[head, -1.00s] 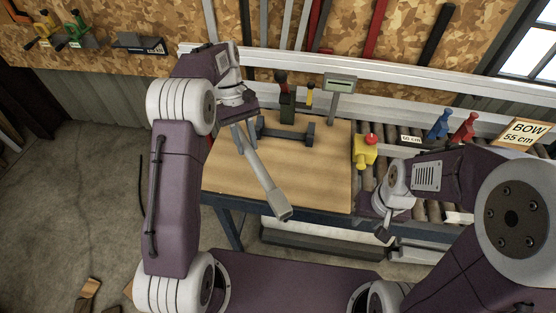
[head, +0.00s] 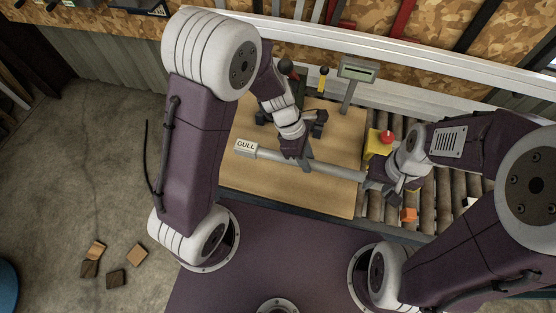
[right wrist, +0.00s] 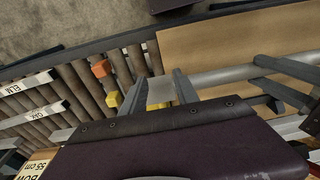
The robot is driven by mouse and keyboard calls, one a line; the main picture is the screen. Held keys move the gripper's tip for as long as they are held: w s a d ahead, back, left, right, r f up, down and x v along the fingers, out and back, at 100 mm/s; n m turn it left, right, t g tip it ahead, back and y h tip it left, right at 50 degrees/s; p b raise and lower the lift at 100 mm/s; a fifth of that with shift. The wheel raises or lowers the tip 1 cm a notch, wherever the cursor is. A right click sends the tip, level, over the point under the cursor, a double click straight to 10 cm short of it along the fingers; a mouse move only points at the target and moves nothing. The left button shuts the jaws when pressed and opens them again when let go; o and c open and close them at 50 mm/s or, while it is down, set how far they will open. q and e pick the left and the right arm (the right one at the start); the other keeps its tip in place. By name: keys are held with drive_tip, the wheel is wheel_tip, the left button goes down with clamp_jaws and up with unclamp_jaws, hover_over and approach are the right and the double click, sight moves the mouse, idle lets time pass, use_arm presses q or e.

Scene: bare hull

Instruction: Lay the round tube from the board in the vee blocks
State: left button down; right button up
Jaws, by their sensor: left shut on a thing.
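My left gripper (head: 305,163) is shut on the round grey tube (head: 335,171) near its middle, above the wooden bench top. The tube runs nearly across the view and has a "GULL" tag (head: 246,147) at its left end. My right gripper (head: 381,187) is at the tube's right end. In the right wrist view its fingers (right wrist: 160,91) stand apart, with a pale end piece between them; contact is unclear. The tube (right wrist: 225,76) also shows there. The dark vee blocks (head: 319,124) stand behind the tube, partly hidden by my left wrist.
The bench top (head: 240,183) is clear in front. A display on a post (head: 358,71) stands at its back.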

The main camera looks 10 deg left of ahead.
use_arm(q)
drive_tip(key=a, duration=0.1)
drive_tip(key=a+f, duration=0.2)
drive_tip(key=a, duration=0.1)
drive_tip(key=shift+w+f, duration=0.15)
drive_tip(key=shift+w, duration=0.25)
drive_tip(key=w+a+f, duration=0.1)
drive_tip(key=a, duration=0.1)
drive_tip(key=w+a+f, duration=0.1)
drive_tip(key=a+f, duration=0.1)
drive_tip(key=w+a+f, duration=0.1)
drive_tip(key=a, duration=0.1)
drive_tip(key=shift+w+a+f, duration=0.15)
drive_tip(key=shift+a+f, duration=0.05)
drive_tip(key=shift+a, duration=0.2)
use_arm(e)
drive_tip(key=shift+w+a+r, duration=0.1)
drive_tip(key=shift+w, duration=0.05)
use_arm(q)
drive_tip(key=shift+a+f, duration=0.1)
drive_tip(key=shift+s, duration=0.2)
wheel_tip(320, 180, down, 4)
drive_tip(key=shift+w+r, duration=0.1)
drive_tip(key=shift+w, duration=0.1)
